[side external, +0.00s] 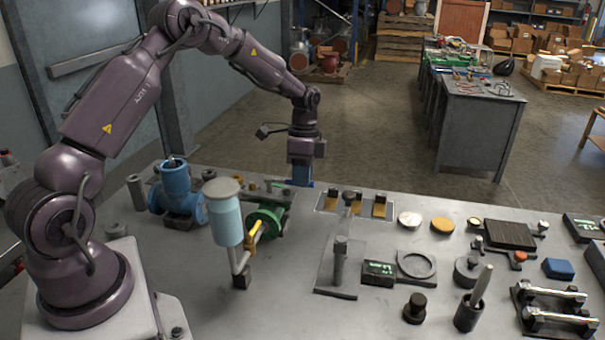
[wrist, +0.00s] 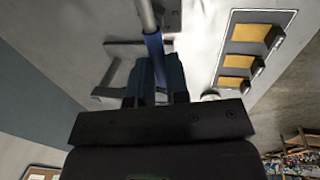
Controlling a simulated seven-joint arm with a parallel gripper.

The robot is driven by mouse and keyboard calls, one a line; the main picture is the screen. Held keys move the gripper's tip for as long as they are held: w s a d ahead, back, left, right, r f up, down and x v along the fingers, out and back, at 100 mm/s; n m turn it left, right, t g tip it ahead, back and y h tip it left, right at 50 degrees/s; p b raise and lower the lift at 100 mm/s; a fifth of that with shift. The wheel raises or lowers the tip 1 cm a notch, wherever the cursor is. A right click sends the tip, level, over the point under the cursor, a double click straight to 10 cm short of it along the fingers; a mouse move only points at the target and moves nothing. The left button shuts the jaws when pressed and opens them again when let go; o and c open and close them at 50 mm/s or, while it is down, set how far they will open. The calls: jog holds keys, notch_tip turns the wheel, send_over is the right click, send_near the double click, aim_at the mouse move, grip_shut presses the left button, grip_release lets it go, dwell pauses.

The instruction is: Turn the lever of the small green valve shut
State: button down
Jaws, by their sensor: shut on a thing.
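The small green valve (side external: 266,222) lies on the table in the side external view, partly hidden behind a light blue cylinder on a stand. A yellow part (side external: 254,236) shows at its front. My gripper (side external: 299,183) is low behind and to the right of the valve. In the wrist view my gripper (wrist: 155,78) is shut around a blue sleeve (wrist: 152,44) on a grey rod (wrist: 146,14). The rod runs out of the top of that view. I cannot see where it joins the valve, nor how far the lever is turned.
The light blue cylinder (side external: 227,222) stands in front of the valve. A larger blue valve (side external: 176,190) is to its left. A plate with yellow blocks (side external: 353,205) lies right of my gripper, and it also shows in the wrist view (wrist: 241,62). Several parts crowd the table's right.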

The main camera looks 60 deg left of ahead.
dwell(0.4)
jog(key=c, duration=1.1)
grip_release()
notch_tip(320, 180, up, 13)
jog(key=w+a, duration=0.1)
jog(key=a, duration=0.1)
jog(key=shift+w, duration=0.35)
jog(key=shift+f, duration=0.1)
jog(key=s+d+r+n+t, duration=0.2)
jog(key=s+d, duration=0.3)
jog(key=s, duration=0.3)
jog(key=s+d+r+n+t+y, duration=0.1)
jog(key=s+d+r+n+t, duration=0.1)
jog(key=s+d, duration=0.3)
jog(key=s+d+r+n+t, duration=0.3)
jog(key=s+d, duration=0.3)
jog(key=s, duration=0.6)
jog(key=shift+s+r+n+y, duration=0.3)
jog(key=shift+r+n, duration=0.4)
jog(key=shift+r, duration=0.1)
